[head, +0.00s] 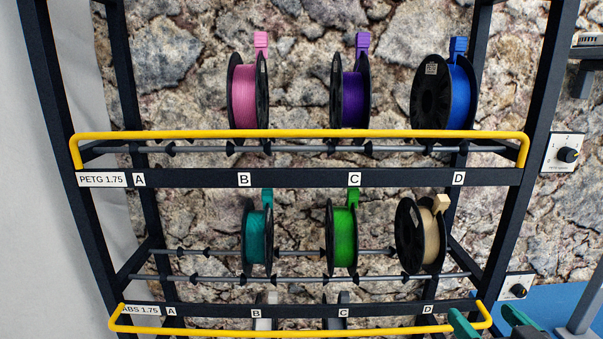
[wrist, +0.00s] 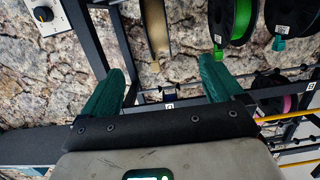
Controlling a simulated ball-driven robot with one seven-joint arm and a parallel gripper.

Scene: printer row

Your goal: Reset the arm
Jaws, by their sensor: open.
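My gripper (head: 487,327) shows at the bottom right of the head view, in front of the rack's lower right corner. Only its green fingers are in that view. In the wrist view both green fingers of my gripper (wrist: 160,90) stand wide apart, with nothing between their tips. It is open and empty. The beige spool (wrist: 155,30) is beyond the fingers in the wrist view, and a gap shows between them. The rest of my arm is hidden in the head view.
The dark rack (head: 300,178) holds pink (head: 244,95), purple (head: 352,95) and blue (head: 461,98) spools above, and teal (head: 258,235), green (head: 342,235) and beige (head: 430,240) below. Yellow rails (head: 300,133) front the shelves. A dial box (head: 562,153) is at right.

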